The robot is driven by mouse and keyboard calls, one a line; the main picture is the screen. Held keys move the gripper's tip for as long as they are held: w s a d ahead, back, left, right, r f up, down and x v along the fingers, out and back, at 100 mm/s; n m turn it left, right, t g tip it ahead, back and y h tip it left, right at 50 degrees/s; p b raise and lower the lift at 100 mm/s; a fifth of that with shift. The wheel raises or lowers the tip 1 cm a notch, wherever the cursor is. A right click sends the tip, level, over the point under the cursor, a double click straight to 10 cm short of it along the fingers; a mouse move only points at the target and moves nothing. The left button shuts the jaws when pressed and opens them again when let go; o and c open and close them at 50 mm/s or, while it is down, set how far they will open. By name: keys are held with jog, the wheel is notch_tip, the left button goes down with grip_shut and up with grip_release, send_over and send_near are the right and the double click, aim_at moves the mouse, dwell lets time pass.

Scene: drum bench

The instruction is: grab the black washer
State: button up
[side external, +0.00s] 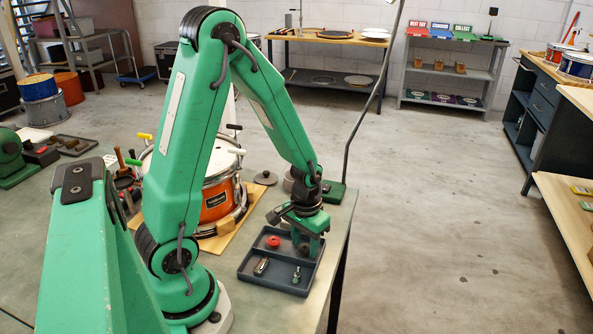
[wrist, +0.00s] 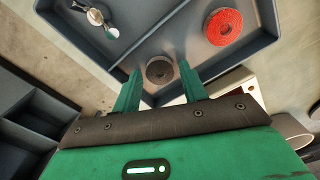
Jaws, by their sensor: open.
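The black washer (wrist: 159,80) is a small dark ring lying flat in a corner of a compartment of the grey tray (side external: 247,272). In the wrist view it sits between the two green fingertips of my gripper (wrist: 160,70), with a gap to each side. My gripper (side external: 308,247) is open and points down over the tray's back right part. In the side view I cannot make out the washer; my gripper is in front of that area.
A red ring (side external: 273,241) lies in the same compartment, and it shows in the wrist view (wrist: 224,27). An orange drum (side external: 216,200) stands behind left. Tray walls are close to my fingers.

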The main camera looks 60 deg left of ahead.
aim_at(306, 248)
jog(key=shift+f, duration=0.15)
dwell(0.4)
jog(key=c, duration=0.7)
jog(key=shift+c, duration=0.3)
jog(key=shift+r, duration=0.2)
jog(key=shift+r, duration=1.15)
jog(key=shift+d+r, duration=0.25)
jog(key=shift+r, duration=0.65)
jog(key=s+d+r, duration=0.3)
jog(key=d+r, duration=0.3)
jog(key=d, duration=0.4)
jog(key=shift+s+d+r, duration=0.25)
jog(key=shift+s+d, duration=0.05)
jog(key=shift+s, duration=0.05)
